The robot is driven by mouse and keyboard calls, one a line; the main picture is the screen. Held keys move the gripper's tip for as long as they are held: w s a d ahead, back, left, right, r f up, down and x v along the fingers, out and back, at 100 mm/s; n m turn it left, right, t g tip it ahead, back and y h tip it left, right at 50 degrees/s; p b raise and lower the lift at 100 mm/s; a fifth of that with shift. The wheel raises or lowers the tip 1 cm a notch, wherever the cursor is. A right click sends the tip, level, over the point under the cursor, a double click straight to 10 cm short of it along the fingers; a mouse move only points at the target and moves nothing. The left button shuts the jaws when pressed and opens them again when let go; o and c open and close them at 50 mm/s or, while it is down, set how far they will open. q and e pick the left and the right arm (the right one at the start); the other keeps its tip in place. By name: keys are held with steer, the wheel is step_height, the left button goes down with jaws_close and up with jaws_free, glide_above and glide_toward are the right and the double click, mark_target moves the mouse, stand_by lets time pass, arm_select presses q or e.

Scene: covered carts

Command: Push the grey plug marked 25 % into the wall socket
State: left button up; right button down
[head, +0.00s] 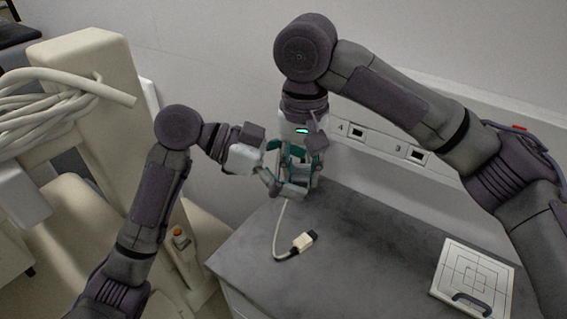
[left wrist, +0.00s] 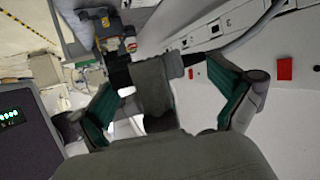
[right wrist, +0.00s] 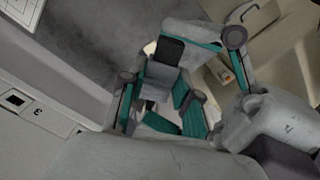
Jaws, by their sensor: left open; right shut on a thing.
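My right gripper (head: 298,180) hangs from above over the table's back left edge, near the wall. It is shut on a small grey piece with a black end (right wrist: 160,78), seen between its fingers in the right wrist view; I take this for the grey plug, but no 25 % mark is readable. My left gripper (head: 270,172) is open, close against the right one from the left. A grey block (left wrist: 153,85) shows between its spread fingers in the left wrist view. The wall sockets marked 4 (head: 357,133) and 3 (head: 417,155) are in the rail behind, right of both grippers.
A pale cable runs from below the grippers to a white connector with a dark end (head: 303,242) on the grey tabletop (head: 350,270). A white panel with a black handle (head: 470,282) lies at the right. A beige cart with coiled hose (head: 85,70) stands left.

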arm_select(q)
steer(key=shift+s+d+f, duration=0.15)
steer(key=shift+s+d, duration=0.1)
steer(key=shift+d, duration=0.15)
arm_select(e)
steer(key=shift+a+r, duration=0.1)
steer(key=shift+a, duration=0.1)
arm_select(q)
steer(key=shift+c, duration=0.3)
steer(key=shift+s+g, duration=0.1)
steer(key=shift+g, duration=0.2)
steer(key=c, duration=0.8)
arm_select(e)
steer(key=shift+w, duration=0.1)
arm_select(q)
steer(key=shift+o, duration=0.2)
arm_select(e)
steer(key=c, duration=1)
jaws_free()
steer(key=shift+c, duration=0.2)
steer(key=shift+o, duration=1.4)
arm_select(q)
steer(key=shift+a, duration=0.1)
